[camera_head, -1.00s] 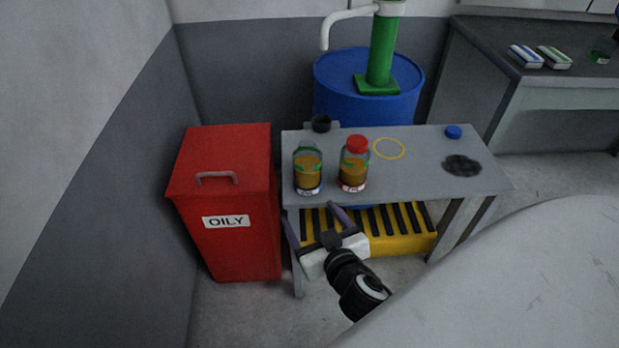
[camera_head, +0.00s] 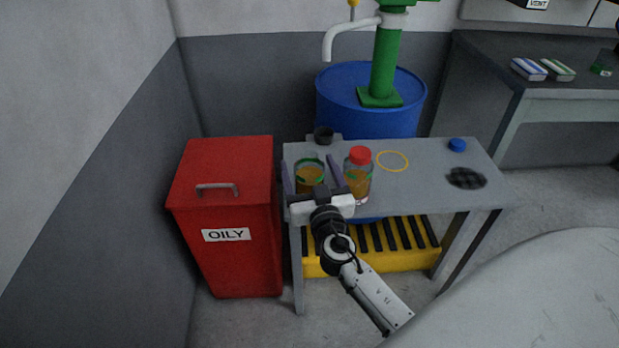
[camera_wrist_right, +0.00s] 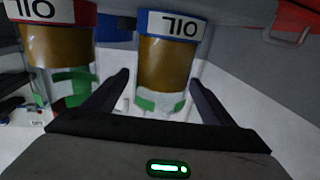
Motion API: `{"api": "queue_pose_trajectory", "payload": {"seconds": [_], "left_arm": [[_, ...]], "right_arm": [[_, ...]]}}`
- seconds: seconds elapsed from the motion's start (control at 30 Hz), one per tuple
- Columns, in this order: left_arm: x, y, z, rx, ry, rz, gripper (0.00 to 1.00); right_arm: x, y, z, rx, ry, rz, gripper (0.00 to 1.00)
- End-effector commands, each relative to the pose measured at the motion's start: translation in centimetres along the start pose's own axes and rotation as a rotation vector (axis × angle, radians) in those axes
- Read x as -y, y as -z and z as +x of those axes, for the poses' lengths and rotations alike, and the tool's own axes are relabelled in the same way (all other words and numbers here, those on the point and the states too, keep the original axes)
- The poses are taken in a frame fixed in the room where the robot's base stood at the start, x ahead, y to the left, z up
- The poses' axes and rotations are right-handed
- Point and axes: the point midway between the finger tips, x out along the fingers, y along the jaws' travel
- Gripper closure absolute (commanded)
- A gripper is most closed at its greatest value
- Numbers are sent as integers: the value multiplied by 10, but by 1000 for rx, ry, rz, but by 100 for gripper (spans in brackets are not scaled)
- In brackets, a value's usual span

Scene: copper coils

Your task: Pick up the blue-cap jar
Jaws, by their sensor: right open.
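The jar with the blue label band (camera_head: 311,176) stands upright and uncapped near the table's left front, holding amber liquid. A blue cap (camera_head: 457,145) lies apart at the back right of the table. My right gripper (camera_head: 311,170) is open, one finger on each side of this jar, with its body hiding the jar's lower part. In the right wrist view, the jar (camera_wrist_right: 165,62), seen upside down with its "OIL" label, lies between and beyond the open fingers (camera_wrist_right: 160,82). I cannot tell whether they touch it. My left gripper is out of view.
A red-capped jar (camera_head: 358,178) stands close to my right finger. A red OILY bin (camera_head: 225,250) stands left; a blue drum (camera_head: 350,100) stands behind.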

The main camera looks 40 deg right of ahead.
Motion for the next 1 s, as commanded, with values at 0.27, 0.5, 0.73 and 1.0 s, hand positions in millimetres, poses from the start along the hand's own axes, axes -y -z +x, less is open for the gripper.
{"api": "queue_pose_trajectory", "payload": {"seconds": [0.27, 0.5, 0.73, 1.0], "left_arm": [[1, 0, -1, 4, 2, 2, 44], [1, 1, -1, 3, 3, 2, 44], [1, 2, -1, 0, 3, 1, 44], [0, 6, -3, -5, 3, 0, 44]], "right_arm": [[0, -1, 28, 0, 0, -1, 22], [0, -1, 28, 1, 0, 0, 29], [0, -1, 28, 0, 0, 0, 68], [0, 2, 28, -2, 0, 1, 74]]}}
